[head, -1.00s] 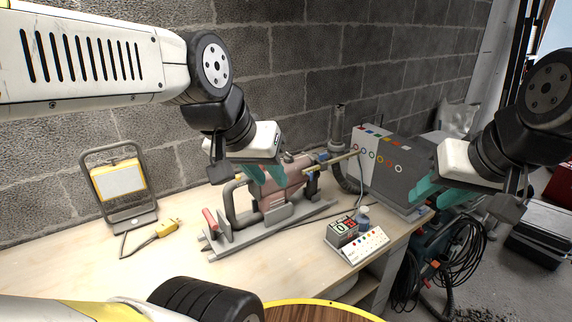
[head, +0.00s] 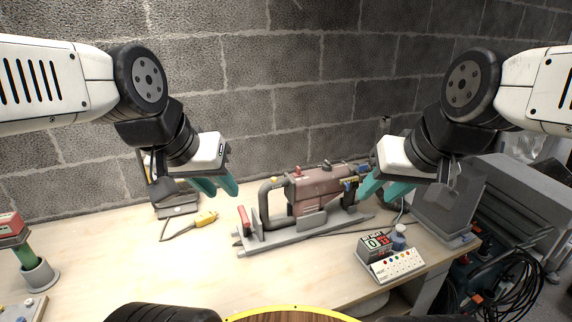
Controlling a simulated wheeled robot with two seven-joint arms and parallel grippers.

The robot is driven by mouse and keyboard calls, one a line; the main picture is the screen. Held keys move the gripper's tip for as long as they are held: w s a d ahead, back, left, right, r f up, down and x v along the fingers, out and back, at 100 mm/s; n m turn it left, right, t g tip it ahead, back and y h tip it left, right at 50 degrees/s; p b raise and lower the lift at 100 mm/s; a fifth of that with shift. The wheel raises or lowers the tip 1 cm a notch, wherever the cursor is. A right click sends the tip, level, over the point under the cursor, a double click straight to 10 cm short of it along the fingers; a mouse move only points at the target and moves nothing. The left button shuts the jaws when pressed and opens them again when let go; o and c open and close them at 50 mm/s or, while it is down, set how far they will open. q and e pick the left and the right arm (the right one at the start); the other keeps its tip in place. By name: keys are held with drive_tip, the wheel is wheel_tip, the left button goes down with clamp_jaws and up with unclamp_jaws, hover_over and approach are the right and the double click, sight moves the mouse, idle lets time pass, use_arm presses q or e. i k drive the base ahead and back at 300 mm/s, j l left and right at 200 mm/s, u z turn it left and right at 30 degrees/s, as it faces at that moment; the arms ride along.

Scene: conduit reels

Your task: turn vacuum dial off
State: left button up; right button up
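No dial can be clearly read as the vacuum dial. A white control box (head: 397,266) with coloured buttons and a small digital display (head: 376,243) stands on the bench at right. A blue-grey knob-like part (head: 398,238) rises behind it. The grey cabinet (head: 447,212) is at the right end; my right gripper and arm cover much of that area. My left gripper (head: 223,193) is empty above the bench at left of centre, its teal fingers parted. My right gripper (head: 383,196) is empty in front of the pump's right end in the picture, fingers parted.
A reddish pump-like machine (head: 318,187) on a grey base occupies the bench's middle. A yellow plug (head: 204,219) with cord lies left of it. The front-left bench (head: 130,265) is bare.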

sight(464, 260)
drive_tip(key=k+l, duration=0.15)
drive_tip(key=l, duration=0.2)
drive_tip(key=k+l, duration=0.1)
drive_tip(key=l, duration=0.3)
drive_tip(key=k+l, duration=0.15)
drive_tip(key=l, duration=0.2)
drive_tip(key=k+l+z, duration=0.1)
drive_tip(key=l, duration=0.3)
drive_tip(key=k+l, duration=0.15)
drive_tip(key=l, duration=0.25)
drive_tip(key=k+l, duration=0.15)
drive_tip(key=l, duration=0.2)
drive_tip(key=k+l, duration=0.1)
drive_tip(key=l, duration=0.3)
drive_tip(key=k+l+z, duration=0.1)
drive_tip(key=l, duration=0.3)
drive_tip(key=i+l+u, duration=0.45)
drive_tip(key=i+l, duration=0.2)
drive_tip(key=i, duration=0.15)
drive_tip(key=i+l+u, duration=0.5)
drive_tip(key=i+l, duration=0.15)
drive_tip(key=l, duration=0.25)
